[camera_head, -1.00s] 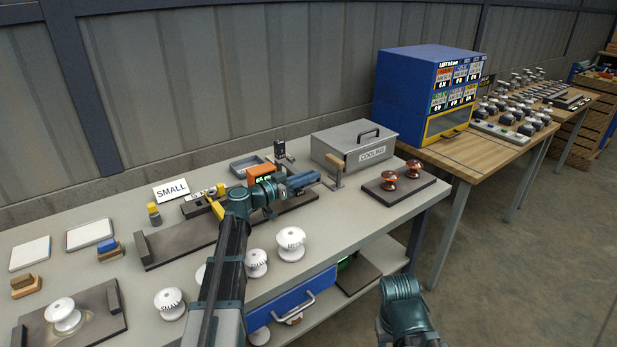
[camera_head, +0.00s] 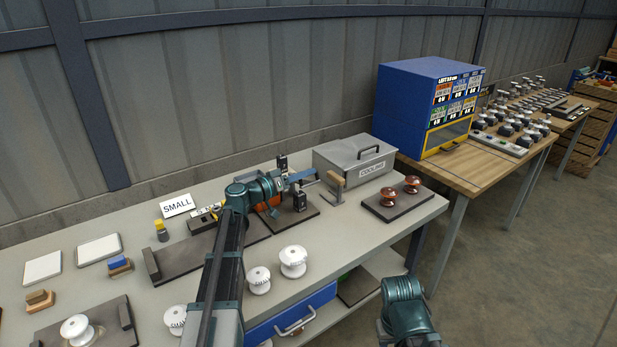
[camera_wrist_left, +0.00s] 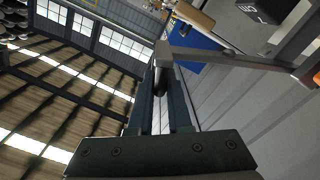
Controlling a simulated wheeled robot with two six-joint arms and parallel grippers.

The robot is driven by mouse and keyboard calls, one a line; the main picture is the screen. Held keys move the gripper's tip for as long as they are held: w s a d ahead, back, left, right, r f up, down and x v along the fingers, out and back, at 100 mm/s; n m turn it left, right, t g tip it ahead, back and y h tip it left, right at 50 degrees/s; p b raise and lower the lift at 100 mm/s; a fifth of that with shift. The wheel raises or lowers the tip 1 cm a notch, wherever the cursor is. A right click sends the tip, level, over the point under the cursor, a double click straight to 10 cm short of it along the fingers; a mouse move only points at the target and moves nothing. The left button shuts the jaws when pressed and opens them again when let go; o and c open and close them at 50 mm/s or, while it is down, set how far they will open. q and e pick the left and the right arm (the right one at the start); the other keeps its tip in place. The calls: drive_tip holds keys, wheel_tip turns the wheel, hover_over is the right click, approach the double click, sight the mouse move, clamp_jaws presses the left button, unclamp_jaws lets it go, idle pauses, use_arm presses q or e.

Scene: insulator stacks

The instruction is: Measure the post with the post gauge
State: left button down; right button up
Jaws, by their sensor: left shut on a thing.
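My left gripper (camera_head: 302,175) is over the back middle of the grey table. In the left wrist view its fingers (camera_wrist_left: 163,85) are shut on a grey metal piece, with a flat bar (camera_wrist_left: 205,56) running right from it. I cannot tell if this is the post gauge. A long dark rail (camera_head: 185,262) with an upright end block lies below my arm. A black upright device (camera_head: 299,201) stands at its right end, and an orange unit (camera_head: 268,205) is partly hidden by the gripper. I cannot clearly pick out the post. My right gripper is out of view.
The grey cooling box (camera_head: 350,165) stands right of the gripper, with a wooden-handled tool (camera_head: 337,179) before it. Two brown insulators (camera_head: 411,184) sit on a dark plate. White insulators (camera_head: 293,260) stand near the front edge. The SMALL sign (camera_head: 177,205) is at the back.

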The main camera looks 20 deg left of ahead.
use_arm(q)
drive_tip(key=w+a+r+n+p, duration=0.2)
drive_tip(key=w+a+r+n, duration=0.1)
drive_tip(key=w+a+n, duration=0.2)
drive_tip(key=w+a+r+n+p, duration=0.3)
drive_tip(key=w+a+n, duration=0.3)
drive_tip(key=a+n, duration=0.2)
drive_tip(key=shift+w+a, duration=0.15)
drive_tip(key=shift+a, duration=0.65)
drive_tip(key=c, duration=0.9)
unclamp_jaws()
drive_tip(key=v, duration=1.3)
drive_tip(key=shift+s+a, duration=0.25)
